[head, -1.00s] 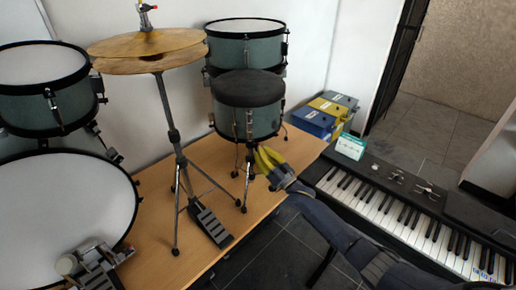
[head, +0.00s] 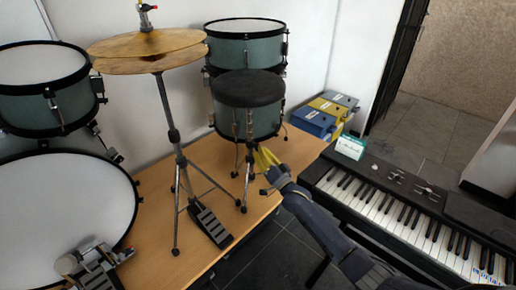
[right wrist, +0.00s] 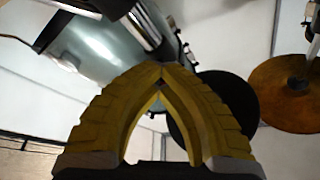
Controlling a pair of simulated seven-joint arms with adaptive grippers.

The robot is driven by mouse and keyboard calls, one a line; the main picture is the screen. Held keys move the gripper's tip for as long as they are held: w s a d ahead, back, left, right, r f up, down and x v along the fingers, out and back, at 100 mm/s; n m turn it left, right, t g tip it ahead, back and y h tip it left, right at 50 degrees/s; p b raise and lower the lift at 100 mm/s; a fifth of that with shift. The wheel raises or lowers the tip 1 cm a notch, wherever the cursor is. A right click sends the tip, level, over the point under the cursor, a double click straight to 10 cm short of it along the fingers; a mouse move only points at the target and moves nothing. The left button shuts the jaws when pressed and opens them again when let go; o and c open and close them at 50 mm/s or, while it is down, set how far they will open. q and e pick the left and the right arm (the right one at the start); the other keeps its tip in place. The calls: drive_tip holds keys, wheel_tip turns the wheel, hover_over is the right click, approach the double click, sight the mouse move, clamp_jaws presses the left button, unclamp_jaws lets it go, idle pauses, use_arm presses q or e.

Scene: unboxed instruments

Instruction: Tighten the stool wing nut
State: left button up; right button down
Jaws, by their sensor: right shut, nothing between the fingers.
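My right gripper (head: 262,153) has yellow fingers and is just below the body, at the right of the legs. Whether it touches the stool is unclear. In the right wrist view its fingertips (right wrist: 164,70) meet and hold nothing. A dark disc (right wrist: 237,95) shows partly behind the fingers there. My left gripper is not in view.
The cymbal stand (head: 171,130) and its pedal (head: 209,224) stand left of the stool on the wooden platform (head: 150,220). A large drum (head: 60,210) is at far left. A keyboard (head: 410,215) and several boxes (head: 312,122) are at the right.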

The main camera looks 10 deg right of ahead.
drive_tip(key=shift+s+a+r+m+g+h, duration=0.15)
drive_tip(key=shift+m+h, duration=0.35)
drive_tip(key=shift+m, duration=0.9)
drive_tip(key=shift+w+m+g+h, duration=0.1)
drive_tip(key=shift+m+g+h, duration=0.3)
drive_tip(key=shift+m, duration=1)
drive_tip(key=c, duration=2.1)
unclamp_jaws()
drive_tip(key=o, duration=0.6)
drive_tip(key=shift+o, duration=0.2)
drive_tip(key=shift+s, duration=0.1)
drive_tip(key=shift+v, duration=2.95)
